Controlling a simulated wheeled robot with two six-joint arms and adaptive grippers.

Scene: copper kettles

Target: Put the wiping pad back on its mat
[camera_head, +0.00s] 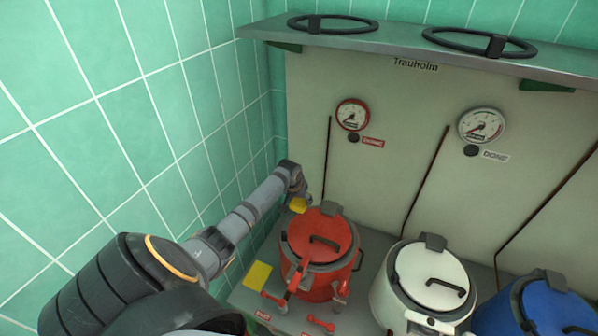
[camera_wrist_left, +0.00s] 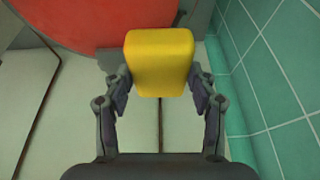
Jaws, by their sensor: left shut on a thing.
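The wiping pad (camera_wrist_left: 160,63) is a yellow block with rounded edges. My left gripper (camera_wrist_left: 160,92) is shut on it, with one finger at each side. In the head view the pad (camera_head: 298,205) is partly hidden behind my left gripper (camera_head: 297,192), close to the tiled wall and behind and left of the red kettle. A flat yellow square, which looks like the mat (camera_head: 257,275), lies on the counter left of the red kettle, with nothing on it. My right gripper is not in view.
The red kettle (camera_head: 320,240) stands beside the mat. A white kettle (camera_head: 430,280) and a blue kettle (camera_head: 550,308) stand to its right. A metal shelf (camera_head: 385,42) runs above the back panel. The green tiled wall (camera_head: 110,120) bounds the left side.

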